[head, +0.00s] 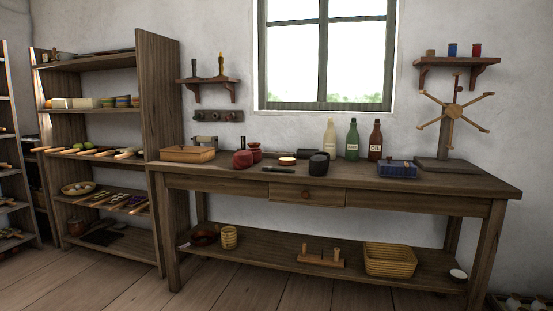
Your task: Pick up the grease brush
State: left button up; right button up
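I cannot make out the grease brush for certain. A small dark elongated thing (278,169) lies near the front edge of the wooden workbench (440,182), left of the bench's middle; it is too small to tell what it is. Several long light-handled things (90,153) lie on the middle shelf at the left, their handles sticking out past the front edge. More handled things (112,201) lie on a lower shelf. Neither of my grippers is in view.
The bench carries a wooden box (187,154), red pots (243,159), a dark rounded pot (319,164), several bottles (352,140), a blue box (397,169) and a spoked wooden stand (449,125). A basket (389,260) stands on the lower shelf. The floor in front is clear.

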aim_at(264, 168)
jog(key=i+l, duration=0.55)
jog(key=i, duration=0.2)
jog(key=i+l+u, duration=0.15)
jog(key=i+l, duration=0.4)
jog(key=i, duration=0.2)
